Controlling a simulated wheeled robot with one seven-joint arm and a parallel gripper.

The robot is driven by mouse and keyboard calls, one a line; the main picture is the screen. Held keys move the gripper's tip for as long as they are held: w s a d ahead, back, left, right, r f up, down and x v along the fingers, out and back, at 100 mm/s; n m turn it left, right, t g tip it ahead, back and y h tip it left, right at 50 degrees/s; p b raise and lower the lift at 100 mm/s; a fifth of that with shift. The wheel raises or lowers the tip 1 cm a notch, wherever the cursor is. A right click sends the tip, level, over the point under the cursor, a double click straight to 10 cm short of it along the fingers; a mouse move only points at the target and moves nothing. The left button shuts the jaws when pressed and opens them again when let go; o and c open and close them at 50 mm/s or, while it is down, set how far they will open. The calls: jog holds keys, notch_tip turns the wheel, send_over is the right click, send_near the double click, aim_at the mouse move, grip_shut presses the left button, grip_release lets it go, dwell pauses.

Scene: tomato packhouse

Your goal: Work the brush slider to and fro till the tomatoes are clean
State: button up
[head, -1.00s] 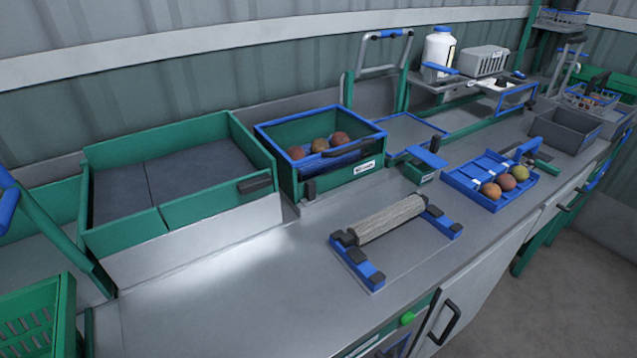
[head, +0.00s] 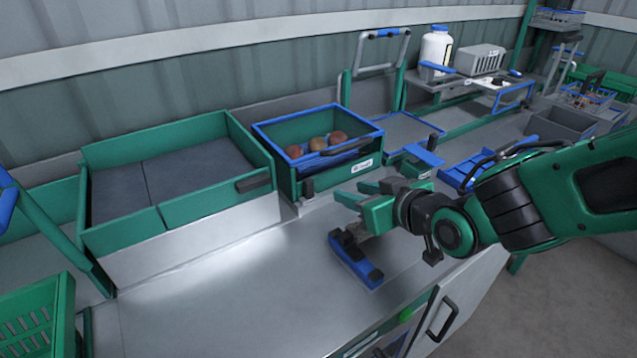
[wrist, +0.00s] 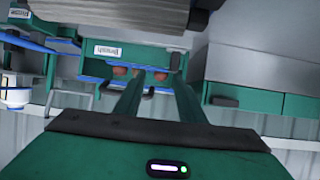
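The green brush box (head: 283,172) with a blue rim stands at the back of the counter, holding several brown-red tomatoes (head: 318,144). I cannot tell for sure which part is the slider. My gripper (head: 352,192) is open and empty in front of the box, apart from it. In the wrist view the box's "Brush" label (wrist: 122,50) shows beyond my two spread fingers (wrist: 155,102), with tomatoes (wrist: 160,76) between them.
A green bin (head: 130,232) stands at left. A roller stand's blue foot (head: 357,262) lies below my gripper; its roller (wrist: 130,14) shows in the wrist view. The front left counter is clear.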

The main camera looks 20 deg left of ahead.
aim_at(311, 181)
jog(key=a, duration=0.1)
jog(key=s+a, duration=0.1)
jog(key=a+y, duration=0.1)
jog(key=shift+s+r+n, duration=0.2)
jog(key=shift+r+n, duration=0.05)
jog(key=shift+n, duration=0.05)
jog(key=x, duration=1)
jog(key=shift+w+a, duration=0.2)
jog(key=shift+w, duration=0.1)
jog(key=shift+c, duration=0.2)
